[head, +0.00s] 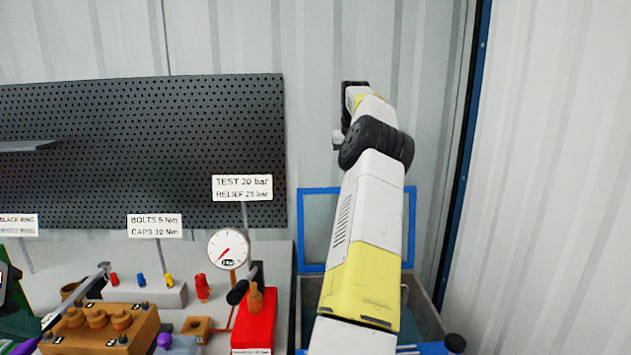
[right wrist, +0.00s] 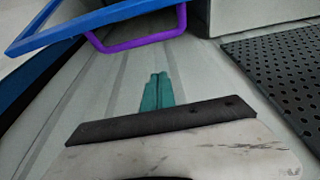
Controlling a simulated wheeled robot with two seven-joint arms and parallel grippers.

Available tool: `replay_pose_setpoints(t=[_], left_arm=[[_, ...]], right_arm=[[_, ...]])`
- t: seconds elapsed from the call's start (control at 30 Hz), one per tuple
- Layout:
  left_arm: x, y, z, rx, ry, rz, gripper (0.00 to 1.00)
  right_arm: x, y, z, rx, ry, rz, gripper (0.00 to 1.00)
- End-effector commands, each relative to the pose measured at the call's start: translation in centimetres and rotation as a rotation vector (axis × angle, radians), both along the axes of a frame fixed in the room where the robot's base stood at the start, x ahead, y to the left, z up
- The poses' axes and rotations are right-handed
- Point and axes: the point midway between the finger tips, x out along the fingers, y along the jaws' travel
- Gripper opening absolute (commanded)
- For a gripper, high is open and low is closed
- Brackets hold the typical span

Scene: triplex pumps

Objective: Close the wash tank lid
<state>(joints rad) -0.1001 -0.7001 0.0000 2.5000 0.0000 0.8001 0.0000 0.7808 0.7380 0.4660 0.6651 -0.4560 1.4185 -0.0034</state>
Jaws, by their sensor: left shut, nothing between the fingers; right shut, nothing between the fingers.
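The wash tank lid (head: 313,189) is a blue frame with a grey panel, standing upright against the back wall. Its blue frame also shows at upper left in the right wrist view (right wrist: 75,28), with a purple handle (right wrist: 138,40) on its edge. The wash tank (head: 421,307) below is largely hidden behind my right arm. My right gripper (head: 355,92) is above the lid, its fingertips turned away. In the right wrist view its teal fingers (right wrist: 157,92) are together and empty, apart from the handle. I cannot make out my left gripper.
A perforated board (head: 120,140) hangs left of the lid. A pressure gauge (head: 228,249), a red block (head: 254,325) and a tan pump block (head: 100,335) stand on the bench at left. The corrugated side wall (head: 560,180) bounds the right.

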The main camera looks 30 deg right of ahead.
Motion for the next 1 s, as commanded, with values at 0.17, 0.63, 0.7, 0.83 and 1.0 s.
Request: replay_pose_setpoints(t=[0.17, 0.63, 0.7, 0.83, 1.0], left_arm=[[0.0, 0.0, 0.0, 0.000, 0.000, 0.000, 0.00], [0.0, 0.0, 0.0, 0.000, 0.000, 0.000, 0.00], [0.0, 0.0, 0.0, 0.000, 0.000, 0.000, 0.00], [0.0, 0.0, 0.0, 0.000, 0.000, 0.000, 0.00], [0.0, 0.0, 0.0, 0.000, 0.000, 0.000, 0.00]], right_arm=[[0.8, -0.5, -3.6, 0.001, 0.000, 0.001, 0.00], [-2.5, 1.4, -3.1, -0.001, 0.000, 0.000, 0.00], [-2.6, 1.5, -3.0, 0.000, -0.001, 0.000, 0.00], [-2.6, 1.5, -3.0, 0.000, -0.001, 0.000, 0.00], [-2.6, 1.5, -3.0, 0.000, -0.001, 0.000, 0.00]])
